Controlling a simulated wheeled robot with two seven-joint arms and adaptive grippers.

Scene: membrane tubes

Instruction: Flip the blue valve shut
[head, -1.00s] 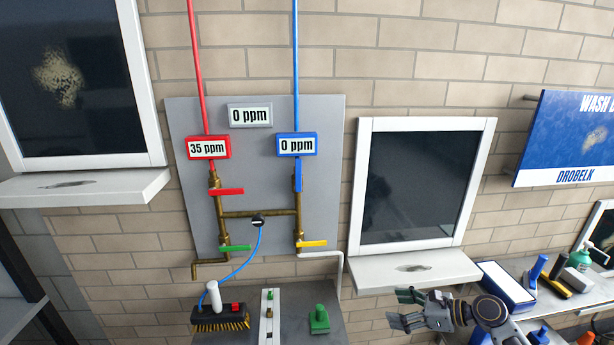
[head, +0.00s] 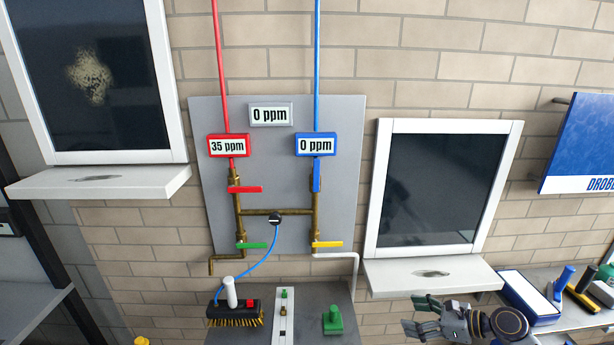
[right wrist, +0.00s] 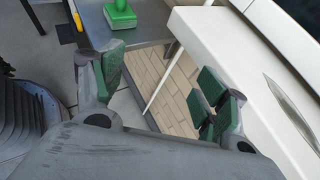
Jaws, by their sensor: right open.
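The blue valve handle (head: 316,176) is on the blue pipe at the upper right of the grey wall panel (head: 345,120). The handle points straight up and down, in line with the pipe, just below the blue 0 ppm display (head: 316,145). My right gripper (head: 412,316) is low and to the right of the panel, below the right window sill, well apart from the valve. In the right wrist view its green-padded fingers (right wrist: 165,90) are spread apart with nothing between them. My left gripper is not in view.
Red (head: 245,189), green (head: 252,246) and yellow (head: 328,244) valve handles lie horizontal. A grey table (head: 352,300) below the panel bears a brush (head: 236,312) and a green block (head: 333,321). The white sill (head: 430,278) juts out above my right gripper.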

